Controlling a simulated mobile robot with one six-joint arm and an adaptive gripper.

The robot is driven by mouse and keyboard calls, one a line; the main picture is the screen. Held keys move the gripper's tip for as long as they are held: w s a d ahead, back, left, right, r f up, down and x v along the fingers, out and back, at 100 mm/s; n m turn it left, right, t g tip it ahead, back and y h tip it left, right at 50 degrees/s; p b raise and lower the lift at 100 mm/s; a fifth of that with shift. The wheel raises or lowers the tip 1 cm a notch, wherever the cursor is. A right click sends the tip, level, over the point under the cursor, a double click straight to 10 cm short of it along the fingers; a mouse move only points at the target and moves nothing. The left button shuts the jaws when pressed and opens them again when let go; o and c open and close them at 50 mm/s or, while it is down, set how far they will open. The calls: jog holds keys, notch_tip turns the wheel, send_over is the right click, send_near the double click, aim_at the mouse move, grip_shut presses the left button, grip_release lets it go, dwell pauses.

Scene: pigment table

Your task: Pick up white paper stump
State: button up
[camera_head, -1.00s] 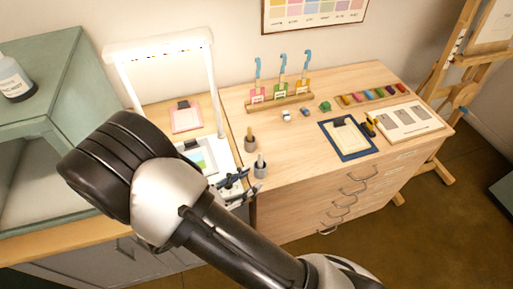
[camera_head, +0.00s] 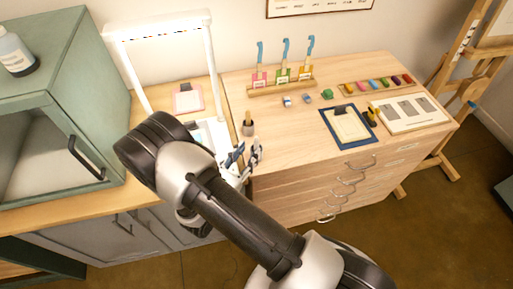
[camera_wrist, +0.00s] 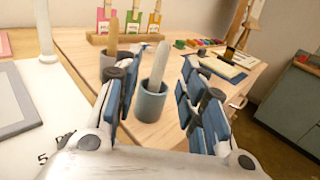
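The white paper stump (camera_wrist: 157,62) stands slightly tilted in a grey cup (camera_wrist: 150,102) in the wrist view. My gripper (camera_wrist: 154,84) is open, with one blue-padded finger on each side of the cup and stump. Neither finger appears to touch them. In the head view my gripper (camera_head: 243,160) is at the left edge of the wooden drawer table, and it and the arm largely hide the front cup and its stump. A tan stump (camera_wrist: 112,36) stands in a second cup, just behind and left; that cup (camera_head: 248,129) also shows in the head view.
A rack with colored tags (camera_head: 281,86) stands at the back of the table. A blue clipboard (camera_head: 326,116), a pale board (camera_head: 436,118) and a row of colored sticks (camera_head: 346,88) lie to the right. A white frame (camera_head: 122,75) stands left.

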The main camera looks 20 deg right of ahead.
aim_at(255, 144)
jog(key=shift+f+b+x, duration=0.1)
jog(key=shift+b+x, duration=0.15)
jog(key=shift+x, duration=1.3)
jog(key=shift+f+b+x, duration=0.15)
jog(key=shift+b+x, duration=0.05)
jog(key=shift+x, duration=1.3)
jog(key=shift+c, duration=0.3)
jog(key=c, duration=0.8)
